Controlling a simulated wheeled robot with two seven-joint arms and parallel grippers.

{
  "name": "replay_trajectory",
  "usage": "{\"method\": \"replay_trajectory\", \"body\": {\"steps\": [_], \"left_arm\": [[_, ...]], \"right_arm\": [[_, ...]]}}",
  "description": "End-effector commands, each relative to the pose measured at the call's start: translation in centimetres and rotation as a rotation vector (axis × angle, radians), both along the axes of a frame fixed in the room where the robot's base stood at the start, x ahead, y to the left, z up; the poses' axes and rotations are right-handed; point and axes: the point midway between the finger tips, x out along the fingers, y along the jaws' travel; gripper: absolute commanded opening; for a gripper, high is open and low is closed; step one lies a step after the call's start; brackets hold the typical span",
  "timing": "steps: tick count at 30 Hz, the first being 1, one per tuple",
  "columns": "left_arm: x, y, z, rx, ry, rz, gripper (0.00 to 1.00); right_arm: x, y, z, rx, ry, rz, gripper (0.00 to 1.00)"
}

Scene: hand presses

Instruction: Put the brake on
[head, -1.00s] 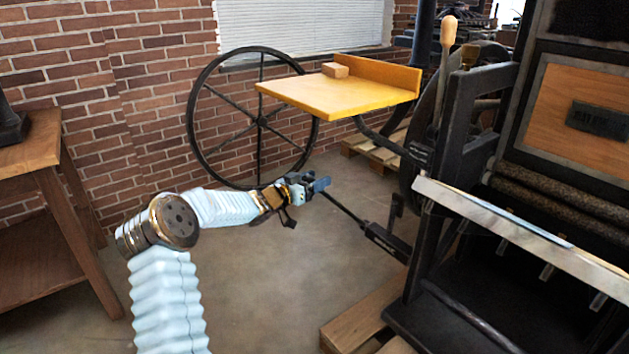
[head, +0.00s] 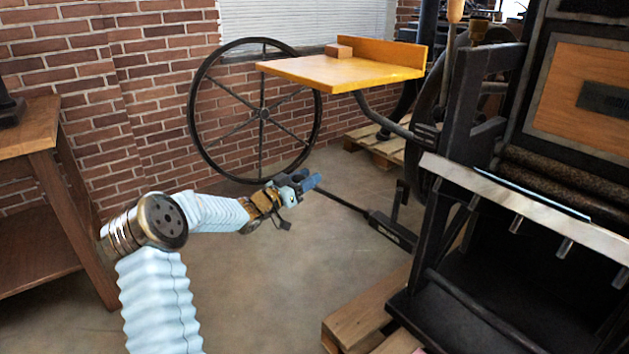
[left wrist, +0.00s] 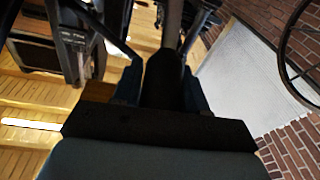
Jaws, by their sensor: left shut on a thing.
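The brake lever (head: 345,203) is a thin dark rod that slants up and left from a black housing (head: 392,232) low on the side of the press. My left gripper (head: 308,183) is shut on the lever's outer end, and its blue fingers hide that end. In the left wrist view, a dark thick bar (left wrist: 163,80) lies between the two blue fingers of my left gripper (left wrist: 162,90). My right gripper is not in view.
The black press (head: 470,110) stands at right on wooden pallets (head: 365,315). A yellow board (head: 340,72) juts out above the lever. A large spoked wheel (head: 263,113) stands by the brick wall. A wooden table (head: 35,130) is at left. The floor between is clear.

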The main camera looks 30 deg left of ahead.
Motion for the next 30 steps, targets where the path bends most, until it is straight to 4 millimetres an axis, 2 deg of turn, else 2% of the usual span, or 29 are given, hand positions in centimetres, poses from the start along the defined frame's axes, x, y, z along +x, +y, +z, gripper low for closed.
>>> {"method": "replay_trajectory", "body": {"steps": [1, 3, 12, 15, 21, 30], "left_arm": [[-0.8, 0.5, -2.5, -0.011, -0.026, 0.003, 0.00], [-1.8, 0.9, -3.9, -0.030, -0.066, 0.004, 0.00], [-5.3, 2.4, -9.6, -0.100, -0.240, 0.004, 0.00], [-6.1, 2.7, -11.0, -0.122, -0.287, 0.004, 0.00], [-7.1, 3.0, -13.2, -0.152, -0.358, 0.002, 0.00], [-7.6, 3.3, -14.5, -0.169, -0.402, 0.003, 0.00]], "right_arm": [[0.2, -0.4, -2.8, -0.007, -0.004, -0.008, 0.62], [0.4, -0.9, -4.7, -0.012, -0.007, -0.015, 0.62], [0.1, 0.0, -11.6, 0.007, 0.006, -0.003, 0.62], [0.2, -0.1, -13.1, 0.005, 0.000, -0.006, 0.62], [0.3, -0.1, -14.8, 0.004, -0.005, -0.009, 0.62], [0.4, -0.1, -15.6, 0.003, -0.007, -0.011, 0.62]]}}
